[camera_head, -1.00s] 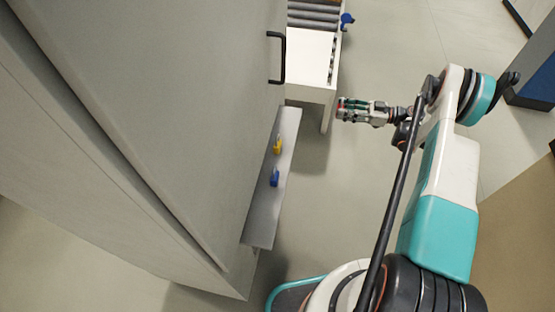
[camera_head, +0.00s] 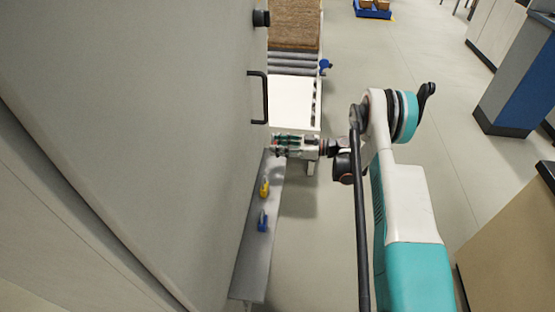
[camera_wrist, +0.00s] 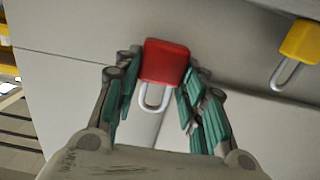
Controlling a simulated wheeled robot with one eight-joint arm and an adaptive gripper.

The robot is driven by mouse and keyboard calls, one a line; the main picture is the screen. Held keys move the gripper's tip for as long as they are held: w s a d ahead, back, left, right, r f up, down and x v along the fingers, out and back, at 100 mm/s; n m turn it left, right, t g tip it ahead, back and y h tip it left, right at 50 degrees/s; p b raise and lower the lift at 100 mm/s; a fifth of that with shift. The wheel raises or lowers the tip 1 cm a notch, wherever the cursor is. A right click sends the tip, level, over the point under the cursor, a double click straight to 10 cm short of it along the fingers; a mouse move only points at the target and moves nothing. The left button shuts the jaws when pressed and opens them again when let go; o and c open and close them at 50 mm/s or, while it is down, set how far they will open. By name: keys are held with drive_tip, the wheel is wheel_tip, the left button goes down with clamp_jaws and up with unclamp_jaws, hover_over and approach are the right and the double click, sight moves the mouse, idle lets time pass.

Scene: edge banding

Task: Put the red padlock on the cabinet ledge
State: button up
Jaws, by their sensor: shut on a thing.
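The red padlock (camera_wrist: 165,62) is held between the green-padded fingers of my gripper (camera_wrist: 160,85) in the wrist view, its silver shackle pointing back toward the palm. In the head view my gripper (camera_head: 275,144) is at the far end of the cabinet ledge (camera_head: 250,265), close to the cabinet face; the padlock is barely visible there. The grey ledge runs along the cabinet (camera_head: 170,110). A yellow padlock (camera_head: 264,187) and a blue padlock (camera_head: 262,221) rest on it, nearer than my gripper. The yellow padlock also shows at the upper right of the wrist view (camera_wrist: 302,42). I cannot tell whether the red padlock touches the ledge.
A black handle (camera_head: 264,97) sticks out from the cabinet just beyond my gripper. A white table with a roller conveyor (camera_head: 293,62) stands behind it. The floor (camera_head: 325,225) right of the ledge is clear. Counters stand at the far right.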

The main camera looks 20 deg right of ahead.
sight(279, 163)
drive_tip(key=shift+d+f, duration=0.15)
drive_tip(key=shift+f, duration=0.35)
drive_tip(key=f+b, duration=0.2)
drive_tip(key=f, duration=0.1)
drive_tip(key=f+b, duration=0.1)
drive_tip(key=f, duration=0.1)
drive_tip(key=shift+w+a+f, duration=0.1)
drive_tip(key=shift+a, duration=0.15)
drive_tip(key=o, duration=1.1)
drive_tip(key=shift+d+r, duration=0.2)
drive_tip(key=shift+d, duration=0.1)
drive_tip(key=p+v, duration=0.2)
drive_tip(key=v, duration=0.9)
drive_tip(key=shift+s+d, duration=0.15)
drive_tip(key=shift+s, duration=0.1)
